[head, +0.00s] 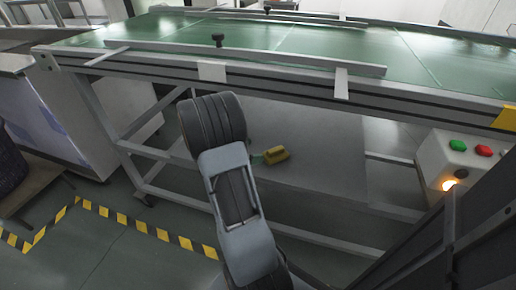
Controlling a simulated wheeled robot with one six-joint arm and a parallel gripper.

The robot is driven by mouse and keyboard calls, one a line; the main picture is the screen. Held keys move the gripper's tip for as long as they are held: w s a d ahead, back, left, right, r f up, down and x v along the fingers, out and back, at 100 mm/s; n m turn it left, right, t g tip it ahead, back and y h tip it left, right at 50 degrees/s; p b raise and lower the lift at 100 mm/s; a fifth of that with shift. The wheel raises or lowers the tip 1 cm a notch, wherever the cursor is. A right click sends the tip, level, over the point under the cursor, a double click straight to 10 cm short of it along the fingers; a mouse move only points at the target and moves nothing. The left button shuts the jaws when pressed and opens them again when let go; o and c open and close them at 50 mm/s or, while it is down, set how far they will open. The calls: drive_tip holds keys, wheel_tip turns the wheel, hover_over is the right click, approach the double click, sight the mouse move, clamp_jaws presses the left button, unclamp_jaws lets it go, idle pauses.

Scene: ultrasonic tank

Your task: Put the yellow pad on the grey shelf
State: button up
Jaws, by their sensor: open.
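The yellow pad (275,155) is small, with a raised, handle-like top. It shows in the head view just right of my arm and appears to rest on the grey shelf (325,185) under the conveyor. A small greenish patch shows at its left side, partly behind my arm; I cannot tell what it is. The grey shelf is a broad flat panel below the belt, and my arm covers part of its left side. My gripper is not visible; only links of my arm show.
The conveyor (300,42) with a green belt and metal side rails runs above the shelf. A control box (460,160) with red and green buttons and a lit orange lamp stands at the right. Yellow-black floor tape (150,230) and open floor lie at the lower left.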

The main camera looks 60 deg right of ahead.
drive_tip(key=shift+w+a+r, duration=0.2)
drive_tip(key=shift+a+r, duration=0.05)
drive_tip(key=shift+a, duration=0.25)
drive_tip(key=s+a+r+m+t+y, duration=0.1)
drive_tip(key=a+r+m+t+y, duration=0.1)
drive_tip(key=a, duration=0.9)
drive_tip(key=a+r+m+t+y, duration=0.2)
drive_tip(key=a+m+t+y, duration=0.2)
drive_tip(key=a, duration=0.7)
drive_tip(key=s+a+r+m+t+y, duration=0.1)
drive_tip(key=a+r+m+t+y, duration=0.1)
drive_tip(key=a+m+y, duration=0.4)
drive_tip(key=a, duration=0.5)
drive_tip(key=shift+s+a+r+m+t, duration=0.25)
drive_tip(key=shift+s+r+m+t, duration=0.05)
drive_tip(key=shift+t, duration=0.1)
